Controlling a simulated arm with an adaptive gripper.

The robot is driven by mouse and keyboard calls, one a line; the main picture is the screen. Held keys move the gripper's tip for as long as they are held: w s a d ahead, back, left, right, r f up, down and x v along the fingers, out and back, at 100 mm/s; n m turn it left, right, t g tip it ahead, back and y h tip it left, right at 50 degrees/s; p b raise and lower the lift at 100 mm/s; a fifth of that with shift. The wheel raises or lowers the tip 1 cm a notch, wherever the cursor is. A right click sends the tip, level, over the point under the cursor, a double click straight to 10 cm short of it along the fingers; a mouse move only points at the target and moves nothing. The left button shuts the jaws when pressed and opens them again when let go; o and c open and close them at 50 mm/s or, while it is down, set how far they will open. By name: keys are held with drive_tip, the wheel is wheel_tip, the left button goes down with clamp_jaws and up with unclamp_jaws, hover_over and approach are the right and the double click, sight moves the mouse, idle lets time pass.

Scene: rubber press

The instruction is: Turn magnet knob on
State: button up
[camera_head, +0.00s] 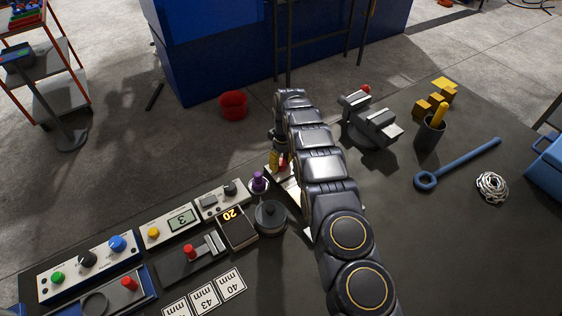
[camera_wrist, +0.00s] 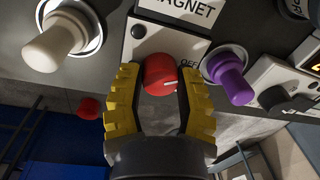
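The red magnet knob (camera_wrist: 160,75) sits on a light panel (camera_wrist: 165,38) lettered MAGNET, with OFF printed beside the knob. A white mark on the knob's face points roughly right in the wrist view. My gripper (camera_wrist: 160,74) has its yellow ribbed fingers on either side of the knob. Narrow gaps seem to show between knob and fingers; I cannot tell whether either finger touches. In the head view my gripper (camera_head: 279,160) is at the panel at the table's edge, with a bit of the red knob (camera_head: 284,168) visible. My arm hides much of the panel.
A purple knob (camera_wrist: 230,76) stands close to the right of my gripper in the wrist view, and a white knob (camera_wrist: 50,48) to the left. A dark round weight-like piece (camera_head: 270,217) and control boxes (camera_head: 169,225) crowd the table's near-left edge. A vise (camera_head: 370,122) stands right of my arm.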

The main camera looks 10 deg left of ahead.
drive_tip(key=shift+f+m, duration=0.1)
drive_tip(key=shift+m, duration=0.2)
drive_tip(key=m, duration=0.3)
drive_tip(key=shift+m, duration=0.3)
drive_tip(key=m, duration=0.4)
drive_tip(key=shift+s+m, duration=0.1)
drive_tip(key=shift+m, duration=0.2)
drive_tip(key=m, duration=0.4)
drive_tip(key=shift+t, duration=0.3)
drive_tip(key=shift+f+m, duration=0.1)
drive_tip(key=shift+m, duration=1.7)
drive_tip(key=shift+s+m, duration=0.1)
drive_tip(key=shift+m, duration=0.2)
